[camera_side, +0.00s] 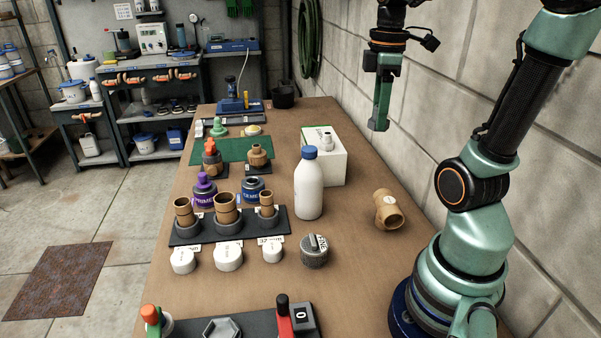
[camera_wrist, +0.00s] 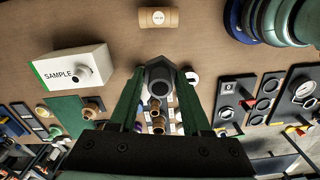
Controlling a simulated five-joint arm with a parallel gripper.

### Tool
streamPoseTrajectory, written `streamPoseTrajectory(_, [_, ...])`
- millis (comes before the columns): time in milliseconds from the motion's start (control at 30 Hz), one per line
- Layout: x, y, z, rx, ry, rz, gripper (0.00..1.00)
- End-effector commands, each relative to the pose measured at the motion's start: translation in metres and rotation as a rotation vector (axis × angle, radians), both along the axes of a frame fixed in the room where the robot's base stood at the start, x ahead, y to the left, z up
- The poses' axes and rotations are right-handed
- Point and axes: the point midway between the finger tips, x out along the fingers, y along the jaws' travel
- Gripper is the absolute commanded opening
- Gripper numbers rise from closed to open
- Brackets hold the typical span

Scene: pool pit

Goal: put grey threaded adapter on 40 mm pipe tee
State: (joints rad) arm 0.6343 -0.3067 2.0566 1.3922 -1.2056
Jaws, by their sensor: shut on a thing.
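My gripper (camera_wrist: 158,84) is shut on the grey threaded adapter (camera_wrist: 160,73), a hexagonal grey piece with a dark round hole, seen between the fingertips in the wrist view. In the side view my gripper (camera_side: 380,122) hangs high above the right part of the bench, and the adapter cannot be made out there. The pipe tee (camera_side: 388,210), tan with a white label, lies on the bare bench below, nearer my base. In the wrist view the tee (camera_wrist: 158,18) shows at the top, apart from the gripper. Its label is too small to read.
A white bottle with a blue cap (camera_side: 308,190) and a white sample box (camera_side: 325,165) stand left of the tee. A dark rack (camera_side: 185,238) of tan fittings, white caps (camera_side: 228,258) and a grey knobbed piece (camera_side: 314,251) are farther left. Bench around the tee is clear.

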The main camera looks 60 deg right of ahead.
Motion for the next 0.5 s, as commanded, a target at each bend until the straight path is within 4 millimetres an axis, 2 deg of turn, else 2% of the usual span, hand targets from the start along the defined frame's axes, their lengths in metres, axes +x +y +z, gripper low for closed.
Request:
streamPoseTrajectory(100, [-0.020, -0.021, 0.007, -0.001, -0.002, -0.140, 0.00])
streamPoseTrajectory(300, [-0.039, -0.035, 0.012, -0.001, 0.000, -0.259, 0.00])
streamPoseTrajectory(400, [-0.042, -0.037, 0.005, 0.001, 0.002, -0.276, 0.00])
streamPoseTrajectory(500, [-0.042, -0.036, -0.013, 0.003, 0.004, -0.277, 0.00])
